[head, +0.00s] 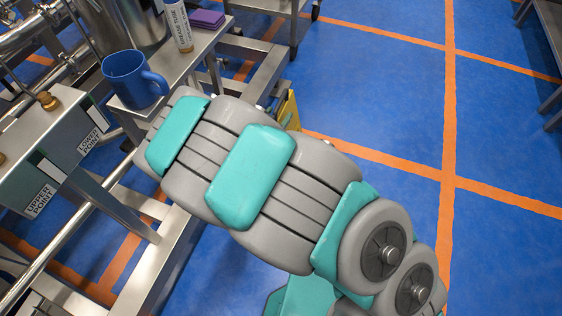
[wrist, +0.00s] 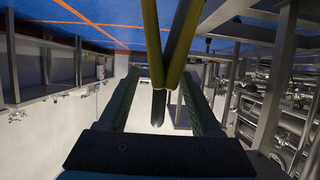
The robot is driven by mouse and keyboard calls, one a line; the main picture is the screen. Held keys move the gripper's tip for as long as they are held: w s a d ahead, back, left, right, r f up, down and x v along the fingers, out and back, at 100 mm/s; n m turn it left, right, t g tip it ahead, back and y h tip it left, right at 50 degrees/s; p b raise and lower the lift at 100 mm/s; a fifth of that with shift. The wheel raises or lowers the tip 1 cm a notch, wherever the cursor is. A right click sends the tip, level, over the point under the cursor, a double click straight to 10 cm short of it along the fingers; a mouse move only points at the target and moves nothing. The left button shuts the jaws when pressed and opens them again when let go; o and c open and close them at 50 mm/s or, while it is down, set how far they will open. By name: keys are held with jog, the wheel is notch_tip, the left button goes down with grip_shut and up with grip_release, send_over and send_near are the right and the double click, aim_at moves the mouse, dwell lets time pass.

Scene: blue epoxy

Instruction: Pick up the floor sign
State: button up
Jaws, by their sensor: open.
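The floor sign (head: 288,112) is yellow and shows in the head view only as a small piece past the far side of my arm; my arm hides the rest. In the wrist view, the sign (wrist: 178,45) appears as two dull yellow panels seen edge-on, meeting in a V. The panels' meeting end lies between the two teal fingers of my gripper (wrist: 160,76). The fingers are apart, with a visible gap on each side of the sign. My gripper is hidden in the head view.
A steel bench (head: 190,65) at the left holds a blue mug (head: 134,80), a grease tube (head: 178,26) and a purple block (head: 207,19). Its metal frame runs close beside my arm. Blue floor (head: 510,140) with orange lines is clear at the right.

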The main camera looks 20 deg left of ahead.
aim_at(287, 102)
jog(key=shift+x, duration=1.45)
jog(key=shift+c, duration=0.2)
grip_shut()
